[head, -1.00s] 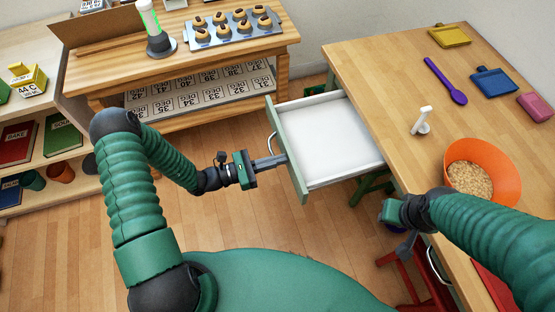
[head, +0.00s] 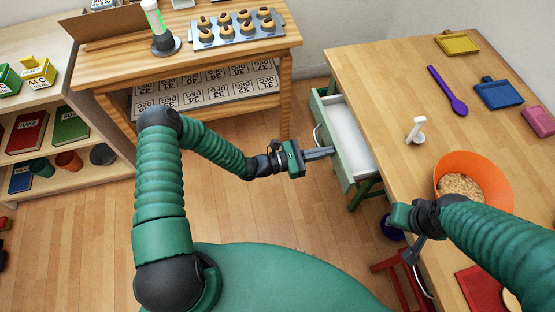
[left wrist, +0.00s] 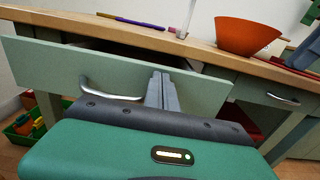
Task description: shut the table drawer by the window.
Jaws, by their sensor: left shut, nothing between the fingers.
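The table drawer (head: 349,138) has a pale green front and a white inside, and stands partly out of the wooden table's left side. Its front (left wrist: 50,65) and curved metal handle (left wrist: 108,93) show in the left wrist view. My left gripper (head: 331,152) is shut and empty, its fingertips at the drawer front, beside the handle. In the left wrist view its fingers (left wrist: 162,92) reach the front just right of the handle; I cannot tell contact for sure. My right gripper (head: 415,250) hangs by the table's near left edge, its fingers mostly hidden.
On the table (head: 385,85) are an orange bowl (head: 490,170), a white upright item (head: 416,131) and a purple spoon (head: 449,91). A second handle (left wrist: 283,99) is on the table's side. A red stool (head: 400,270) stands below. Floor left of the drawer is clear.

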